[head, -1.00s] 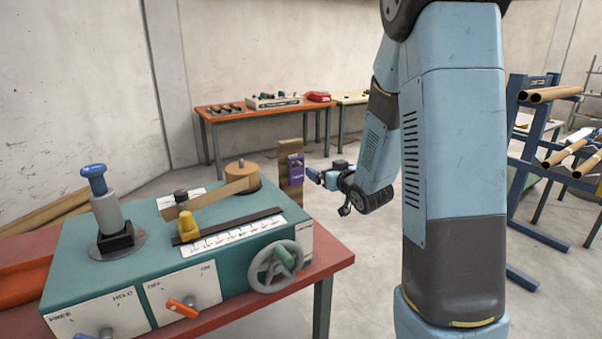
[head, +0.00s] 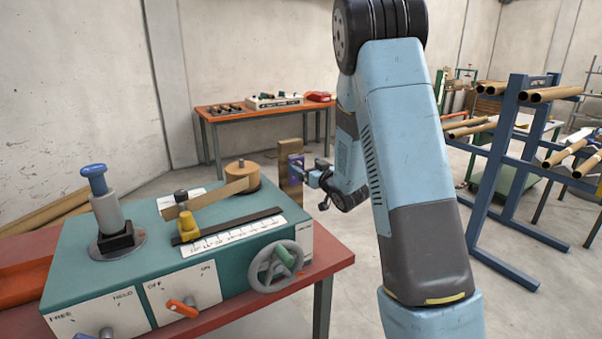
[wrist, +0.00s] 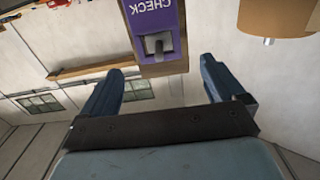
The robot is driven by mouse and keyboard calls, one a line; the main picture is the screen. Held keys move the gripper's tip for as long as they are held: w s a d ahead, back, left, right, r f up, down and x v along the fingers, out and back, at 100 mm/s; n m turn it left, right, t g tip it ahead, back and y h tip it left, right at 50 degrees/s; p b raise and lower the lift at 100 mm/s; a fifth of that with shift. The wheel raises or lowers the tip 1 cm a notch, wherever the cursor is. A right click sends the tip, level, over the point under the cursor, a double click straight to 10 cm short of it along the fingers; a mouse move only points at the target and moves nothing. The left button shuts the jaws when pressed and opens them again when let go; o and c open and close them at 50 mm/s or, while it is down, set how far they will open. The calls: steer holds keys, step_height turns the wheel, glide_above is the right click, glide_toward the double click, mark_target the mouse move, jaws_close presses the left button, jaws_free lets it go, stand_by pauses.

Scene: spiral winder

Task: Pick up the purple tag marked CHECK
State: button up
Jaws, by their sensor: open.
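The purple tag (head: 296,168) hangs on an upright wooden board (head: 290,189) just beyond the right end of the machine. In the wrist view the purple tag (wrist: 155,22) reads CHECK upside down and has a grey tab or hook at its end. My gripper (head: 306,169) is beside the tag in the head view and partly covers it. In the wrist view my gripper (wrist: 160,80) is open, with its two blue fingers apart. The tag's tabbed end lies ahead of the gap between them. I see nothing held, and I cannot tell whether a finger touches the tag.
A teal winding machine (head: 130,235) with a handwheel (head: 277,267) and levers stands on a red table (head: 335,258), close to my gripper. An orange-topped bench (head: 240,111) is behind. A blue rack (head: 495,190) with cardboard tubes stands right.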

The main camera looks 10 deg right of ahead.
mark_target(301, 163)
steer(key=shift+x, duration=2.65)
steer(key=shift+f, duration=0.1)
steer(key=c, duration=1.1)
